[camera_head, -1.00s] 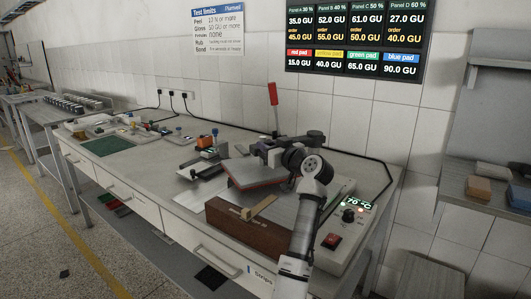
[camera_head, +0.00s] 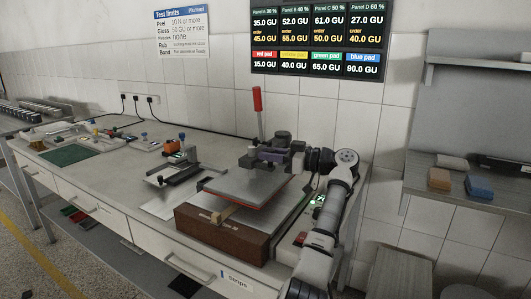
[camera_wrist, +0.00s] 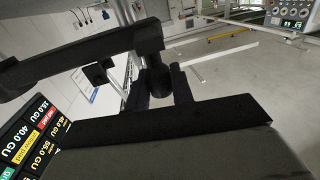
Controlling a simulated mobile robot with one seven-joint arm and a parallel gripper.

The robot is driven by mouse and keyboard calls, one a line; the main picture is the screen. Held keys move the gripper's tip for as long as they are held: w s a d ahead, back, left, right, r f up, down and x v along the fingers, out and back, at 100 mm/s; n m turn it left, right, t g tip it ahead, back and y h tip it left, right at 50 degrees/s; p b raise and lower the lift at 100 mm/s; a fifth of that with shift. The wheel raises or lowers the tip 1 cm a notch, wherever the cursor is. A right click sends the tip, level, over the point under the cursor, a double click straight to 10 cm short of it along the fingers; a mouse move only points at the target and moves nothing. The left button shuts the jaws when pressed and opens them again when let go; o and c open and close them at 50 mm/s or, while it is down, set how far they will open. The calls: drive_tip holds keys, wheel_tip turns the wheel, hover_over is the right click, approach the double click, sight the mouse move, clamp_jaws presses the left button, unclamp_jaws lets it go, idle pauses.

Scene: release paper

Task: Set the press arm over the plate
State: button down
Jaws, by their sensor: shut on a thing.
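The press has an upright red handle (camera_head: 257,99) and a dark arm head above a flat grey upper platen (camera_head: 243,187) with a reddish underside. The platen hangs nearly level above the lower plate (camera_head: 284,216), whose right part shows; the rest is hidden beneath it. A gap shows between the platen and the base. My gripper (camera_head: 287,156) comes in from the right and is shut on the press arm at its head, just above the platen. The wrist view shows dark bars of the press close up, and the contact itself is hard to make out.
A small black-armed fixture (camera_head: 174,174) is to the left. A control box with a green display (camera_head: 316,200) is right. The shelf (camera_head: 430,206) holds coloured blocks.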

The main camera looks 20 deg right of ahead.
drive_tip(key=shift+s+d, duration=0.1)
drive_tip(key=shift+d, duration=0.05)
drive_tip(key=c, duration=1.3)
unclamp_jaws()
drive_tip(key=shift+d, duration=0.15)
drive_tip(key=shift+o, duration=0.2)
drive_tip(key=b+v, duration=0.2)
drive_tip(key=v, duration=1.1)
drive_tip(key=shift+s+d+b, duration=0.15)
drive_tip(key=shift+s+b, duration=0.15)
drive_tip(key=shift+s, duration=0.05)
